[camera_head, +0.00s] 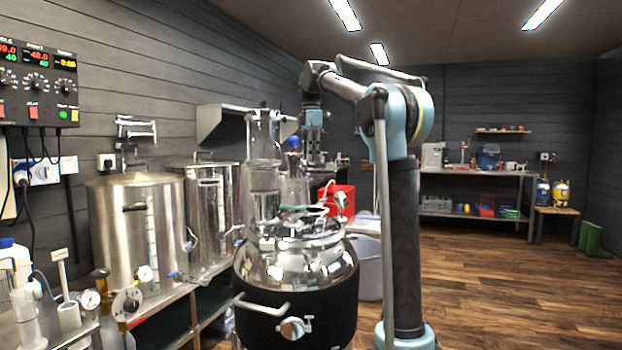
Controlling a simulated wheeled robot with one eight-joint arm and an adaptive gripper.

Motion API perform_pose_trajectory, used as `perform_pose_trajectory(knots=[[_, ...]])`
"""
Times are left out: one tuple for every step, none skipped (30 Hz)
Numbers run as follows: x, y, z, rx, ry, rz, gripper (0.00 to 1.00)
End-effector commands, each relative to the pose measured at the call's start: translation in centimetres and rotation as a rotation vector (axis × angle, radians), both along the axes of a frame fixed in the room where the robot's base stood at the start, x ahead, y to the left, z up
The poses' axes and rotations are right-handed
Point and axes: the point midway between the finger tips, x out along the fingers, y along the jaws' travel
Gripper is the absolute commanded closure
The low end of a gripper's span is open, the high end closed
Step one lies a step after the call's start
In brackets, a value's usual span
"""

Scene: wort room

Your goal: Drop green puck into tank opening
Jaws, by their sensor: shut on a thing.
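The tank (296,275) is a rounded shiny steel vessel with a black lower jacket, in the front middle of the head view. Fittings and clear glassware crowd its top (300,232), and I cannot make out the opening among them. My arm rises at the right of the tank, bends at the top and reaches left and away. My gripper (316,158) hangs down at the arm's far end, above and behind the tank top. It is small and partly lost against the background. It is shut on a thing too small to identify. I cannot make out the green puck anywhere.
Two large steel kettles (135,235) (205,205) stand on a rack at the left. Tall clear glassware (262,185) rises beside the tank top. A pale bin (368,265) stands behind the tank. The wooden floor (510,290) at the right is clear.

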Motion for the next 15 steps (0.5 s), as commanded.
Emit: perform_pose_trajectory(knots=[[0.0, 0.0, -1.1, 0.0, 0.0, 0.0, 0.91], [-0.1, 0.0, -1.7, 0.0, 0.0, 0.0, 0.91], [-0.1, 0.0, -2.5, 0.0, 0.0, 0.0, 0.91], [0.0, 0.0, -3.2, 0.0, 0.0, 0.0, 0.91], [0.0, 0.0, -3.9, 0.0, 0.0, 0.0, 0.91], [0.0, 0.0, -4.6, 0.0, 0.0, 0.0, 0.91], [-0.1, 0.0, -5.2, 0.0, 0.0, 0.0, 0.91], [0.0, 0.0, -5.6, 0.0, 0.0, 0.0, 0.91], [0.0, 0.0, -6.2, 0.0, 0.0, 0.0, 0.91], [0.0, 0.0, -6.6, 0.0, 0.0, 0.0, 0.91], [0.0, -0.1, -6.8, 0.0, 0.0, 0.0, 0.91], [0.0, 0.0, -7.2, 0.0, 0.0, 0.0, 0.91], [0.0, 0.0, -7.4, 0.0, 0.0, -0.001, 0.91], [0.0, 0.0, -7.5, 0.0, 0.0, -0.001, 0.91], [0.0, 0.0, -7.7, 0.0, 0.0, -0.001, 0.91]])
